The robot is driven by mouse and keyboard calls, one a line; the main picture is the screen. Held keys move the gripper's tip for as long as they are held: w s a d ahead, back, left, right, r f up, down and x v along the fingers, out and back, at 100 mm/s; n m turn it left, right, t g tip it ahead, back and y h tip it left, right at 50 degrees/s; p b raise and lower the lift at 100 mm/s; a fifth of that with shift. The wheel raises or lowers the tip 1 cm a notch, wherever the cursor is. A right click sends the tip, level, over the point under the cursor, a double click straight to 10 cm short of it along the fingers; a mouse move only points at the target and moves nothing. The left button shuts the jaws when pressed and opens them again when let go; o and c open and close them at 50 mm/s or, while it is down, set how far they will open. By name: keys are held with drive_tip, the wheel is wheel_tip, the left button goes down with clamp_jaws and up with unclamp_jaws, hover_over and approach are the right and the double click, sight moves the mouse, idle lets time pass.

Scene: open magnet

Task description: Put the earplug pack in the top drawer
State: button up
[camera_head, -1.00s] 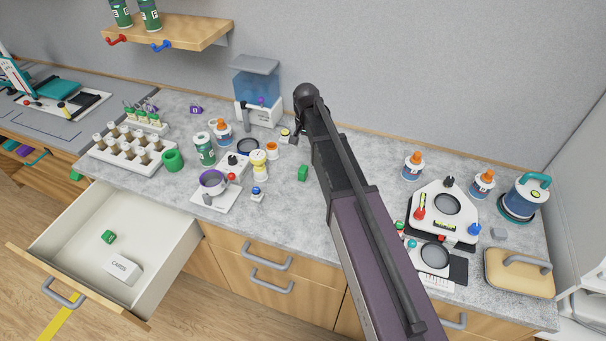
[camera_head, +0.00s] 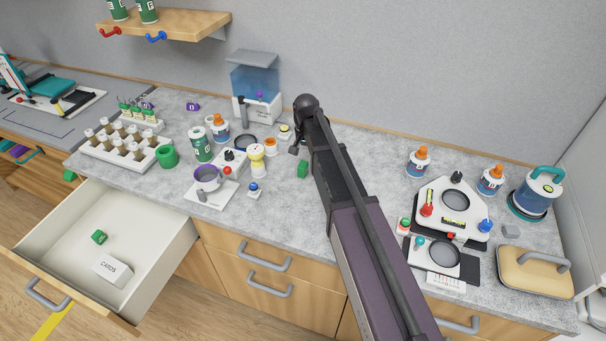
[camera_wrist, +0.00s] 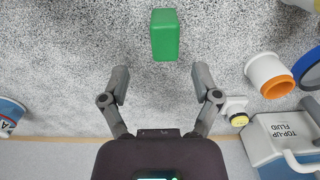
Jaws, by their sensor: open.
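A small plain green box, likely the earplug pack (camera_head: 303,169), stands on the grey counter just left of my arm. In the wrist view the green box (camera_wrist: 165,35) lies ahead of the fingertips, roughly centred between them and not touching. My gripper (camera_wrist: 160,70) is open and empty over the counter. In the head view my arm hides most of the gripper. The open drawer (camera_head: 160,248) is pulled out at the lower left. It holds a small green block (camera_head: 99,237) and a white box marked CARDS (camera_head: 112,271).
A blue top-up fluid tank (camera_head: 256,85) stands at the back. A white device (camera_head: 453,208) is at the right. Counter is bare before the green box.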

sight(304, 162)
drive_tip(key=shift+f+b, duration=0.35)
drive_tip(key=shift+f, duration=0.2)
drive_tip(key=shift+w+a+f+b, duration=0.1)
drive_tip(key=shift+a+f+b, duration=0.05)
drive_tip(key=shift+f+b, duration=1.15)
drive_tip(key=shift+w+a+f+b, duration=0.1)
drive_tip(key=shift+f+b, duration=1.2)
drive_tip(key=c, duration=1)
drive_tip(key=shift+r, duration=0.1)
wheel_tip(304, 162, up, 3)
drive_tip(key=p, duration=0.3)
drive_tip(key=shift+r, duration=0.1)
drive_tip(key=s+d, duration=0.1)
drive_tip(key=s, duration=0.4)
drive_tip(key=s+d+r+p, duration=0.1)
drive_tip(key=s, duration=0.4)
drive_tip(key=s+d+p, duration=0.1)
drive_tip(key=s, duration=0.4)
drive_tip(key=shift+s+r, duration=0.3)
drive_tip(key=shift+s, duration=0.1)
